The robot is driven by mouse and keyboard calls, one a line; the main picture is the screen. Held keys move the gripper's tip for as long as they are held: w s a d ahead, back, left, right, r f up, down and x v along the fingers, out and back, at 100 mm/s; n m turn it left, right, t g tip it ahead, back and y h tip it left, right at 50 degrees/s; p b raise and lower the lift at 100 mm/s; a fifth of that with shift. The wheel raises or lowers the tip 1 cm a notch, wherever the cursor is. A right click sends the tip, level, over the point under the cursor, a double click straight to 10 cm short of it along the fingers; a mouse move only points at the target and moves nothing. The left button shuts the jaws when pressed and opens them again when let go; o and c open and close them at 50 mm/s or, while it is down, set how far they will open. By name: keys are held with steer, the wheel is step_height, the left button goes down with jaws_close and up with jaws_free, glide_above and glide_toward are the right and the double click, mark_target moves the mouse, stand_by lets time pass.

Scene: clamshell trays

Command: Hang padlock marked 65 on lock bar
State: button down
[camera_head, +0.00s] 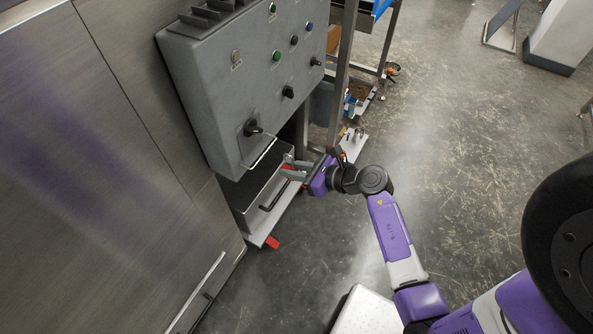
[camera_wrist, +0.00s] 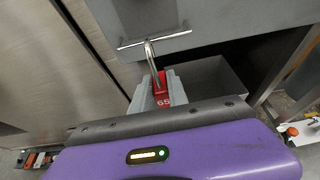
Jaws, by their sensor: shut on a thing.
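The red padlock marked 65 (camera_wrist: 161,86) is upright between the grey fingers of my gripper (camera_wrist: 158,94), which is shut on it. Its silver shackle points up, and its top overlaps the lock bar (camera_wrist: 172,37) in the wrist view. I cannot tell whether the shackle is around the bar or only in front of it. In the head view the lock bar (camera_head: 262,154) is a thin rod at the lower edge of the grey control box. My gripper (camera_head: 294,170) is just to its right, with the padlock mostly hidden there.
The control box (camera_head: 238,95) carries several knobs and buttons. An open grey bin (camera_wrist: 212,82) lies below it. A red item (camera_head: 272,242) is at the lower shelf's edge. A small board with items (camera_head: 353,146) is behind my wrist. Open floor lies to the right.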

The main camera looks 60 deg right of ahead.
steer(key=shift+w+a+b, duration=0.1)
steer(key=shift+w+b, duration=0.6)
steer(key=shift+w, duration=3.2)
steer(key=shift+f+b, duration=1.05)
steer(key=shift+f, duration=0.35)
steer(key=c, duration=1.2)
jaws_free()
steer(key=v, duration=0.7)
steer(key=shift+s+r+b, duration=0.1)
steer(key=shift+s+b, duration=0.25)
